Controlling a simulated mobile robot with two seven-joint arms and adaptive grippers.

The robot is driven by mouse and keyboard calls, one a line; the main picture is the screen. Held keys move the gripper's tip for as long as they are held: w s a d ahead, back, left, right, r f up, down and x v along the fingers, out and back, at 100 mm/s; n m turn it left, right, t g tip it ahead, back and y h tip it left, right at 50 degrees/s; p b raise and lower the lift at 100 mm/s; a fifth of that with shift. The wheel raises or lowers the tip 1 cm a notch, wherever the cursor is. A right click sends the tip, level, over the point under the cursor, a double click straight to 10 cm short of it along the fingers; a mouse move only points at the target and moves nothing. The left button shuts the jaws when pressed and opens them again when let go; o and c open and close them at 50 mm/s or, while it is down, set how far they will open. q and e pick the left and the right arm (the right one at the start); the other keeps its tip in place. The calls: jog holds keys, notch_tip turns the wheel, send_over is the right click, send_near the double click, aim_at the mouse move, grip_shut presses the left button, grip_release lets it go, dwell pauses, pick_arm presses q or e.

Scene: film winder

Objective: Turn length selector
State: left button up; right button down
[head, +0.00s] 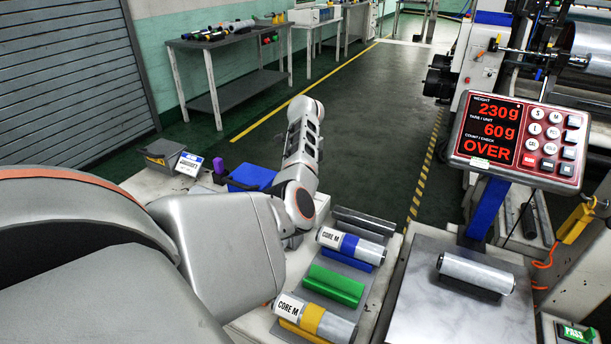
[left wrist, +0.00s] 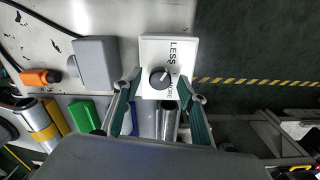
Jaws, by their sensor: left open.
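The length selector is a black round knob (left wrist: 159,78) with a light pointer mark, on a white plate (left wrist: 150,47) lettered LESS and MORE. It shows in the left wrist view near the top middle. My left gripper (left wrist: 158,84) is open, with one finger on each side of the knob in that picture. Whether either finger touches the knob cannot be told. In the head view my left arm reaches forward, and its gripper and the selector are hidden. My right gripper is in neither view.
A grey box (left wrist: 97,62) stands beside the plate. An orange-handled item (left wrist: 38,77) lies farther left. A green block (head: 335,285) and CORE M rolls (head: 351,247) sit on the bench. A scale display (head: 518,140) reads OVER; a silver roll (head: 476,271) lies on its platform.

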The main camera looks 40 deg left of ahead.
pick_arm(q)
notch_tip(320, 180, up, 11)
jog(key=shift+r, duration=0.2)
dwell(0.6)
